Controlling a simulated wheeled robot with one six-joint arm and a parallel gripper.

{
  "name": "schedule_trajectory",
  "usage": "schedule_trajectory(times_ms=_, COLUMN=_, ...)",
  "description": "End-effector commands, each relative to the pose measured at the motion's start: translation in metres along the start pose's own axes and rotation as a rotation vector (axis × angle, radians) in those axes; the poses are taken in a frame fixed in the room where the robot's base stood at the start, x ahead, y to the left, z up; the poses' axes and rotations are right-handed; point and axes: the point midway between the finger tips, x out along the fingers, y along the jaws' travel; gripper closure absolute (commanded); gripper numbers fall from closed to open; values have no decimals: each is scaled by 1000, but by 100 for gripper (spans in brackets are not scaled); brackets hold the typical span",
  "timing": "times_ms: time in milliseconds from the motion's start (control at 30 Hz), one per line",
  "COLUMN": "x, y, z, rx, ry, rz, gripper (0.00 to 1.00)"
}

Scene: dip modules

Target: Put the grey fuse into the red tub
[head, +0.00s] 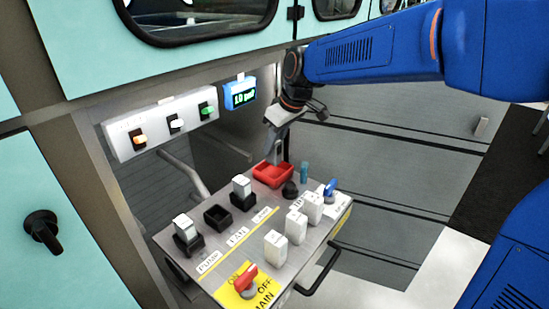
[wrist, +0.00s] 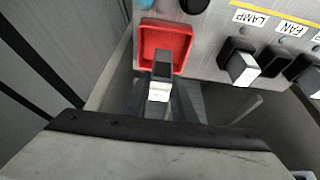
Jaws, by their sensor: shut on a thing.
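The red tub (head: 258,173) sits at the far corner of the grey panel table, and it also shows at the top of the wrist view (wrist: 188,38). My gripper (head: 279,156) is above the tub in the head view. It is shut on the grey fuse (wrist: 162,72), which has a dark grey end and a white face. In the wrist view the fuse overlaps the tub's near rim. I cannot tell its exact height above the tub.
An empty black socket (head: 217,218) stands between the sockets holding the lamp module (head: 241,187) and pump module (head: 183,226). A black knob (head: 290,190) and a blue cylinder (head: 304,173) stand close beside the tub. Several white blocks and a red main switch (head: 245,276) stand nearer.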

Motion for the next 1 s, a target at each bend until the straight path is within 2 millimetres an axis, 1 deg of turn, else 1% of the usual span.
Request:
schedule_trajectory(times_ms=233, x=16, y=0, z=7, rx=1, ry=-1, rz=-1, gripper=100)
schedule_trajectory(times_ms=433, x=38, y=0, z=16, rx=2, ry=0, rz=-1, gripper=100)
schedule_trajectory(times_ms=500, x=42, y=0, z=17, rx=1, ry=1, rz=0, gripper=100)
schedule_trajectory(times_ms=833, x=44, y=0, z=18, rx=0, ry=1, rz=0, gripper=100)
schedule_trajectory(times_ms=867, x=44, y=0, z=18, rx=0, ry=1, rz=0, gripper=75)
schedule_trajectory(times_ms=900, x=44, y=0, z=18, rx=0, ry=1, rz=0, gripper=65)
schedule_trajectory(times_ms=933, x=44, y=0, z=18, rx=0, ry=1, rz=0, gripper=58)
schedule_trajectory(times_ms=1000, x=44, y=0, z=18, rx=0, ry=1, rz=0, gripper=58)
